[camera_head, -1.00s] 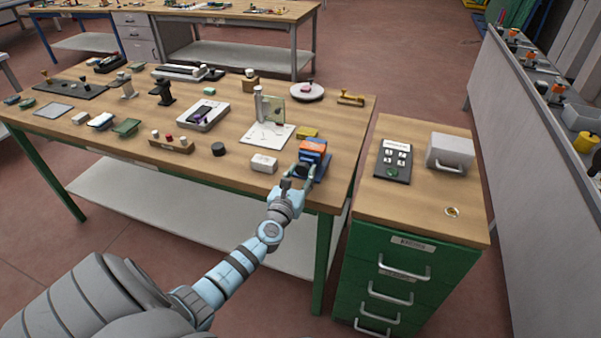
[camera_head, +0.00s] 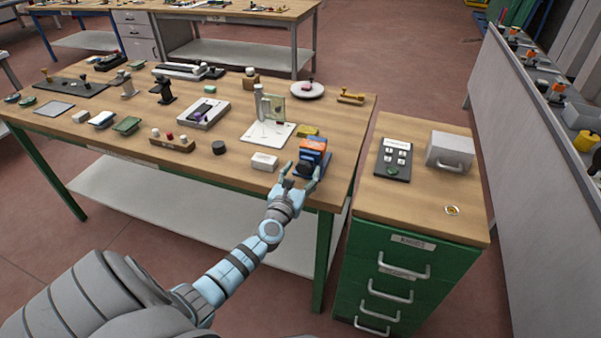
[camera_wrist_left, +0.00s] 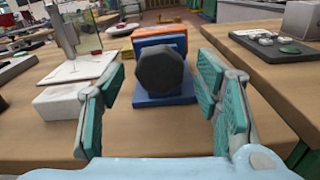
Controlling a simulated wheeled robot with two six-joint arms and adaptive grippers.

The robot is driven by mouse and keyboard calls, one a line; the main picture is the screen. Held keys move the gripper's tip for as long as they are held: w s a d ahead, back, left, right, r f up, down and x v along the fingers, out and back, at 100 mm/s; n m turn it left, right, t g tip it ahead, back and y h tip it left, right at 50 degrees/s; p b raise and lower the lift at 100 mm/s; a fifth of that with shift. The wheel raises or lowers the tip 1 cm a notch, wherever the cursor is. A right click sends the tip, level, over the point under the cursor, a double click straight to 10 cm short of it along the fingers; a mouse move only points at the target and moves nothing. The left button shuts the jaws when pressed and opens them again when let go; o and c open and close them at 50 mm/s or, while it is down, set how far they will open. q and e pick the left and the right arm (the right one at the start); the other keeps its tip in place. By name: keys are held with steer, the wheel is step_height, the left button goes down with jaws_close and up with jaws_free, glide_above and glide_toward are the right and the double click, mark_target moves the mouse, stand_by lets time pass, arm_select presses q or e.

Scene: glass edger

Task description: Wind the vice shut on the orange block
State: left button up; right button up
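The blue vice (camera_head: 313,165) stands near the front right edge of the workbench, and the orange block (camera_head: 314,144) sits in its top. In the left wrist view the vice's dark many-sided knob (camera_wrist_left: 162,73) faces me, with the blue vice body (camera_wrist_left: 165,99) and the orange block (camera_wrist_left: 160,31) behind it. My left gripper (camera_head: 300,176) is open in front of the knob. In the left wrist view its teal-padded fingers (camera_wrist_left: 160,105) stand wide on both sides of the knob, apart from it. My right gripper is not in view.
A white box (camera_head: 264,162) lies left of the vice, and a yellow block (camera_head: 307,132) lies behind it. A white plate with an upright stand (camera_head: 268,134) is further back. A green drawer cabinet (camera_head: 408,265) stands to the right across a narrow gap.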

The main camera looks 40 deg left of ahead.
arm_select(q)
steer(key=shift+s, duration=0.1)
steer(key=v, duration=1.2)
